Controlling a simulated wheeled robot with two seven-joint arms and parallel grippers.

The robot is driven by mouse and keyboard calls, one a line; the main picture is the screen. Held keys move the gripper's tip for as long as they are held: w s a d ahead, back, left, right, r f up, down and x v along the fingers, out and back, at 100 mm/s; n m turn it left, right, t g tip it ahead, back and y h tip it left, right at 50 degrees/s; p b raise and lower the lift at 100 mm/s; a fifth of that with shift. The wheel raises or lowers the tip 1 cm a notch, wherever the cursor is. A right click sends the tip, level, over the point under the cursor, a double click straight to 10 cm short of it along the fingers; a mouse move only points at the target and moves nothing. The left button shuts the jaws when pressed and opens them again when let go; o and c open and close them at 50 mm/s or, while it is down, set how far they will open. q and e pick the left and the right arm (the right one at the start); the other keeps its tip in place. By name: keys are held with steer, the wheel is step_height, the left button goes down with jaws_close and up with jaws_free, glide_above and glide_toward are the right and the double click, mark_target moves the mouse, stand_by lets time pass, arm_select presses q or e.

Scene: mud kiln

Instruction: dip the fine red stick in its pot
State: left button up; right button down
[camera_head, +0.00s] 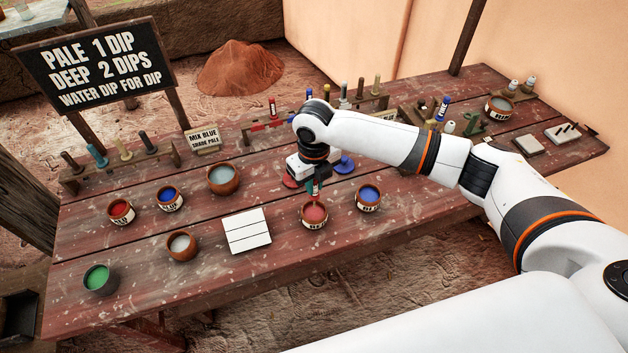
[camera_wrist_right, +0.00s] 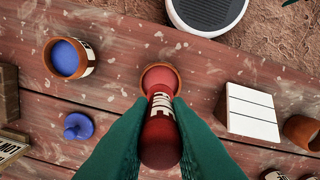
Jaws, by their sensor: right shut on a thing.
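My right gripper (camera_head: 313,187) is above a small labelled clay pot of red paint (camera_head: 314,214) at the front middle of the table. In the right wrist view, its green fingers (camera_wrist_right: 160,135) are shut on a red stick with a cream label (camera_wrist_right: 162,128). The stick points down toward the red pot (camera_wrist_right: 160,75) and overlaps its near rim in that view. I cannot tell whether the tip touches the paint. Another red pot (camera_head: 121,211) stands at the left. My left gripper is not in view.
A blue pot (camera_head: 368,198) stands right of the red pot, and a white tile (camera_head: 247,231) lies left of it. A blue lid (camera_head: 344,165) and red lid (camera_head: 290,181) lie behind. A sign (camera_head: 100,62) gives dip counts. Racks of sticks line the back.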

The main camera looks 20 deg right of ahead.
steer(key=shift+p, duration=0.65)
stand_by(0.5)
steer(key=shift+f, duration=0.15)
steer(key=shift+f+b, duration=0.95)
steer(key=shift+f, duration=0.7)
steer(key=shift+r+p, duration=0.2)
steer(key=shift+p, duration=0.2)
stand_by(0.6)
step_height(320, 180, up, 7)
steer(key=p, duration=0.6)
steer(key=shift+f, duration=0.1)
steer(key=shift+f, duration=0.1)
stand_by(0.4)
